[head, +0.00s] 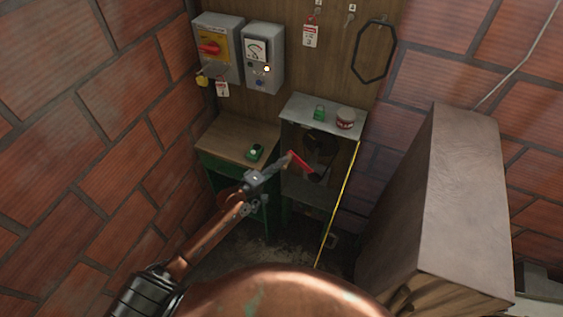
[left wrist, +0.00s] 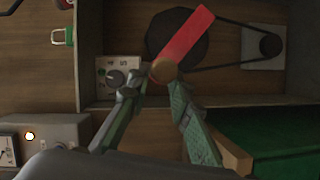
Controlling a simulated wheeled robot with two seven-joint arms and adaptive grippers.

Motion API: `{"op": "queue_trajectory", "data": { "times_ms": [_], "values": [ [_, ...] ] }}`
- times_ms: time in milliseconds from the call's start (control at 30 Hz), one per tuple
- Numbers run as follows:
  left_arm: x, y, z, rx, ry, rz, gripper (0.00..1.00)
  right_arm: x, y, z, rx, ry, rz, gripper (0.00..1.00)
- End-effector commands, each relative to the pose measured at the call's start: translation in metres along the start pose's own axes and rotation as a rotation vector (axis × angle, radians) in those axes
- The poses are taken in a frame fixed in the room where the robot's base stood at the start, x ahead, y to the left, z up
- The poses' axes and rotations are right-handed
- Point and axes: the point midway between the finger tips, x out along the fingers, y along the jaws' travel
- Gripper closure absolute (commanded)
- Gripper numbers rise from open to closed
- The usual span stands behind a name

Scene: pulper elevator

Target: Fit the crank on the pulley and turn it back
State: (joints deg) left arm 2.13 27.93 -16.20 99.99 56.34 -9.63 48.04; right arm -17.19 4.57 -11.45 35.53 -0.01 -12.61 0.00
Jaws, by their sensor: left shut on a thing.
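The crank is a red flat bar (head: 300,162) with a round brownish knob. In the left wrist view its red bar (left wrist: 186,46) lies across the dark round pulley (left wrist: 160,32). I cannot tell whether the crank is seated on the pulley or in front of it. My left gripper (head: 281,163) is shut on the crank at its knob end, in front of the open cabinet. Its fingertips (left wrist: 158,84) show on both sides of the knob. The pulley (head: 318,143) is partly hidden behind the crank in the head view. My right gripper is not in view.
A belt runs from the pulley to a small wheel (left wrist: 270,45). A dial box (left wrist: 118,76) sits beside the fingers. The cabinet top (head: 325,112) bears a green padlock (head: 319,112) and a red-white tin (head: 346,117). A large grey box (head: 455,190) blocks the right.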

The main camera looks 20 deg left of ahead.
Motion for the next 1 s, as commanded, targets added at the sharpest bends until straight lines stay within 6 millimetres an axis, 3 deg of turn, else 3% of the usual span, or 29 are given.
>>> {"op": "queue_trajectory", "data": {
  "times_ms": [567, 1000],
  "values": [
    [-0.004, 0.001, 0.001, 0.001, 0.001, 0.002, 1.00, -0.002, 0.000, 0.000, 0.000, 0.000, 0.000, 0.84],
    [-0.024, 0.002, 0.009, 0.001, 0.001, 0.003, 1.00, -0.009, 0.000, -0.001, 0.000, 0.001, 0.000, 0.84]
  ]
}}
